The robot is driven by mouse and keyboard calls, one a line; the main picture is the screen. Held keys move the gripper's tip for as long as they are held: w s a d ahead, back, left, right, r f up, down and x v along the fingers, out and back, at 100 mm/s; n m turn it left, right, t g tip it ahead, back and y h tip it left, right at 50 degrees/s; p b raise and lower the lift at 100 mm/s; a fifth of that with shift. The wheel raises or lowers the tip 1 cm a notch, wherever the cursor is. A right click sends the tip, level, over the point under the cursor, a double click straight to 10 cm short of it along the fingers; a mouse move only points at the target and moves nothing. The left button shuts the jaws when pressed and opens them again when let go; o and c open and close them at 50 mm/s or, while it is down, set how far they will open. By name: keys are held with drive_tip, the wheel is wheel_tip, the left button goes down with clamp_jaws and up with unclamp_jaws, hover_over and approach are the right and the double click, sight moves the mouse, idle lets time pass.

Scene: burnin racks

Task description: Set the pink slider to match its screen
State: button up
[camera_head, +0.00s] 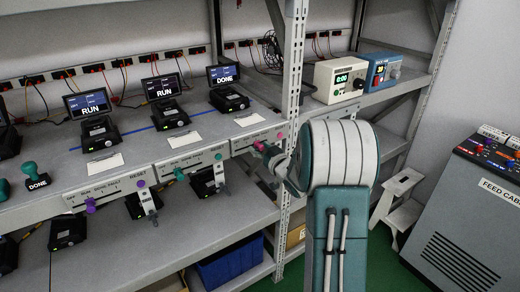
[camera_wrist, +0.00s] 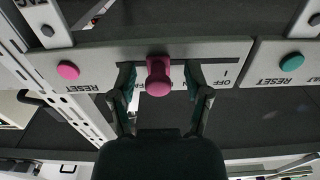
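The pink slider knob (camera_wrist: 158,76) sticks out of its grey panel in the wrist view. My gripper (camera_wrist: 160,88) has one finger on each side of it, with gaps between fingers and knob, so it is open around the knob. In the head view the gripper (camera_head: 263,150) is at the rack's right end, largely hiding the slider behind my arm. The screen (camera_head: 223,74) above this panel reads DONE. The panel lettering is upside down and partly hidden in the wrist view; I cannot tell which mark the knob stands at.
A pink reset button (camera_wrist: 68,70) and a teal one (camera_wrist: 291,62) flank the slider in the wrist view. A purple slider (camera_head: 90,206) and teal slider (camera_head: 179,174) are further left, under RUN screens. A rack post (camera_head: 290,90) stands close to my arm.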

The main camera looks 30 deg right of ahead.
drive_tip(key=s, duration=1.2)
drive_tip(key=shift+d, duration=0.2)
drive_tip(key=s+a+r+m+g+h, duration=0.1)
drive_tip(key=s+a+r+g+h, duration=0.25)
drive_tip(key=a+r+g, duration=0.45)
drive_tip(key=s+a+f+g+y, duration=0.2)
drive_tip(key=s+a+g+y, duration=0.1)
drive_tip(key=s+a, duration=1.3)
drive_tip(key=s+g, duration=0.1)
drive_tip(key=s, duration=0.2)
drive_tip(key=shift+s+a+n, duration=0.2)
drive_tip(key=shift+a+n, duration=0.05)
drive_tip(key=shift+n, duration=0.05)
